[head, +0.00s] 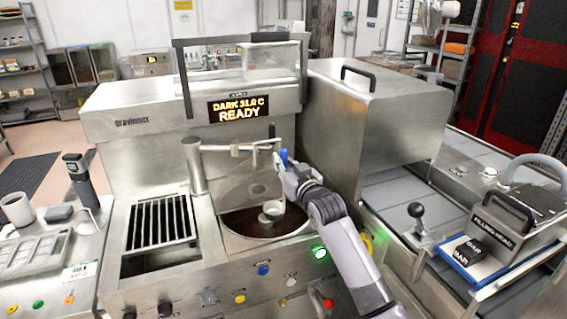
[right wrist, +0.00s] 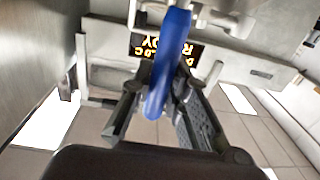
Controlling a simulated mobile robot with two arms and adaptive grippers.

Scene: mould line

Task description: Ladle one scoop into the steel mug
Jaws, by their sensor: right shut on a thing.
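My right gripper (head: 288,168) is shut on the blue handle of the ladle (head: 284,157), above the round melting bowl (head: 236,233). The blue handle also shows between the fingers in the right wrist view (right wrist: 168,65). The ladle's small pale cup hangs low over the dark chocolate (head: 250,223); whether it touches the surface I cannot tell. A grey mug (head: 17,209), apparently the steel mug, stands upright on the counter at the far left. My left gripper is not in view.
The machine's display (head: 239,108) reads "DARK 31.0 C READY". A spout pipe (head: 225,148) stands beside the bowl. A slotted grate (head: 160,223) lies left of the bowl. A dark upright device (head: 82,182) stands right of the mug. A steel housing (head: 385,115) rises at right.

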